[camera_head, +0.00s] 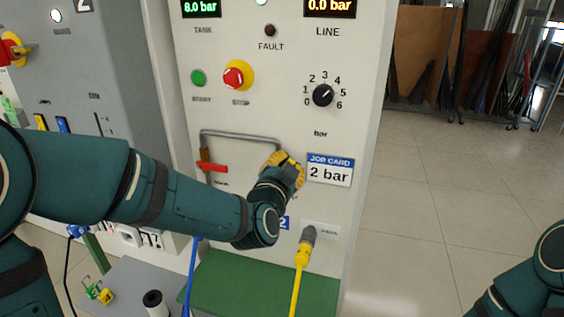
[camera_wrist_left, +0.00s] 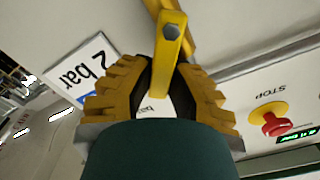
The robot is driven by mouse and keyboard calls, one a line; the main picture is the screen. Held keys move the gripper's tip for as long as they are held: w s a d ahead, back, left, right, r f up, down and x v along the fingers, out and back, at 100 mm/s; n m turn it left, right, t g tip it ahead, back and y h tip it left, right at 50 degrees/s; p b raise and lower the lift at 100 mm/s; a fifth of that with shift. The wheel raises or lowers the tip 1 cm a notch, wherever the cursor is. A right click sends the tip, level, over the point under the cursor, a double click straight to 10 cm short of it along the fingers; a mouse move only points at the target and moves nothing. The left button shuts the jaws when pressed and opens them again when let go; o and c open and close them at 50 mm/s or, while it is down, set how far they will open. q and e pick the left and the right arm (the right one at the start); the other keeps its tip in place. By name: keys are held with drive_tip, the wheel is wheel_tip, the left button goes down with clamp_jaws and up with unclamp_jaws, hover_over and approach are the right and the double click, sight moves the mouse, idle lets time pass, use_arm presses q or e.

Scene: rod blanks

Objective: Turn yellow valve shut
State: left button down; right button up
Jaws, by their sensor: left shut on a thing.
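The yellow valve's lever (camera_wrist_left: 166,62) shows in the left wrist view, running from its squared end near the top down between my fingers. My left gripper (camera_wrist_left: 160,88) is shut on this lever, with one ribbed yellow finger on each side. In the head view my left gripper (camera_head: 286,166) is at the panel, at the right end of the grey pipe (camera_head: 240,135). There the gripper and wrist hide most of the yellow valve, so its angle to the pipe cannot be told. My right gripper is out of view; only part of that arm shows at lower right.
A red valve lever (camera_head: 212,167) sits on the pipe's left leg. A job card (camera_head: 330,170) reading "2 bar" is just right of my gripper. A selector knob (camera_head: 323,95) and stop button (camera_head: 236,75) are above. A yellow hose (camera_head: 300,268) hangs below. Floor at right is clear.

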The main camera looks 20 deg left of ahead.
sight(301, 133)
use_arm(q)
drive_tip(key=shift+d+f+m+p, duration=0.25)
drive_tip(key=shift+f+m, duration=0.35)
drive_tip(key=shift+m, duration=1.15)
drive_tip(key=shift+d+f+m+p, duration=0.15)
drive_tip(key=shift+d+f+m, duration=0.35)
drive_tip(key=shift+m, duration=1.3)
drive_tip(key=shift+d+f+m+p, duration=0.2)
drive_tip(key=shift+f+m, duration=0.5)
drive_tip(key=shift+m, duration=1.05)
drive_tip(key=c, duration=0.9)
unclamp_jaws()
drive_tip(key=shift+f, duration=0.1)
wheel_tip(301, 133, up, 10)
drive_tip(key=shift+r, duration=0.1)
